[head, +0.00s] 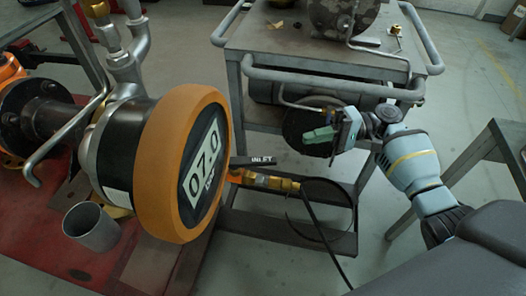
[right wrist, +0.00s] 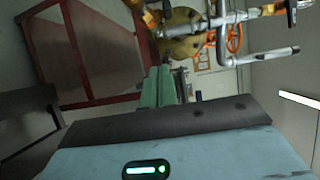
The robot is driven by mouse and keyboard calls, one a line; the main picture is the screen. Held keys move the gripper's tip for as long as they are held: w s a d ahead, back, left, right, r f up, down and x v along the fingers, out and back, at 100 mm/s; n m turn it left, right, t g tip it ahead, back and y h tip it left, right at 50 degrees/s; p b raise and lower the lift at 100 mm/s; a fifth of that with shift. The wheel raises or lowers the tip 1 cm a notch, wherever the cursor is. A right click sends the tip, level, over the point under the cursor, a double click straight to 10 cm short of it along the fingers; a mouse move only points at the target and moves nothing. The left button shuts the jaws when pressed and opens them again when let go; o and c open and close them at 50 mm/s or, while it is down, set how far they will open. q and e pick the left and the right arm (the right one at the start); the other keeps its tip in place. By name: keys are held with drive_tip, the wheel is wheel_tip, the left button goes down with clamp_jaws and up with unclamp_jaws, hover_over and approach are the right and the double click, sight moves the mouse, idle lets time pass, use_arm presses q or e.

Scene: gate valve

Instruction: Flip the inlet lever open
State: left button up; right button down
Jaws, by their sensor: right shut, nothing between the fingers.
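The inlet lever (head: 262,160) is a dark flat handle marked INLET, in the middle of the head view. It lies roughly level above a brass valve body (head: 268,181), just right of the big orange-rimmed gauge (head: 205,165) reading 07.0. My right gripper (head: 308,137) has green fingers pointing left, and is right of and a little above the lever in the picture, apart from it. Its fingers (right wrist: 158,88) are shut and empty in the right wrist view. The lever cannot be made out clearly in the right wrist view. My left gripper is not in view.
A grey metal cart (head: 300,45) with a rail stands behind my right gripper. A black hose (head: 325,240) hangs below the brass valve. An open metal cup (head: 92,228) stands at the lower left. An orange handwheel (right wrist: 234,38) shows in the right wrist view.

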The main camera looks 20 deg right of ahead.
drive_tip(key=r, duration=0.1)
drive_tip(key=p, duration=0.1)
approach(252, 162)
drive_tip(key=w+a+f, duration=0.1)
drive_tip(key=w+a, duration=0.2)
drive_tip(key=w, duration=0.4)
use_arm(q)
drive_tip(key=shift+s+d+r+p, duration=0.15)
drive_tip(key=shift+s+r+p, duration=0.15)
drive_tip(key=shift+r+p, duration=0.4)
use_arm(e)
drive_tip(key=shift+n+g+y, duration=0.3)
drive_tip(key=shift+y, duration=0.1)
drive_tip(key=shift+s+a+f, duration=0.1)
drive_tip(key=shift+s+a, duration=0.15)
drive_tip(key=shift+s, duration=0.8)
drive_tip(key=shift+s+a+f, duration=0.1)
drive_tip(key=shift+s+a, duration=0.1)
drive_tip(key=shift+s, duration=0.8)
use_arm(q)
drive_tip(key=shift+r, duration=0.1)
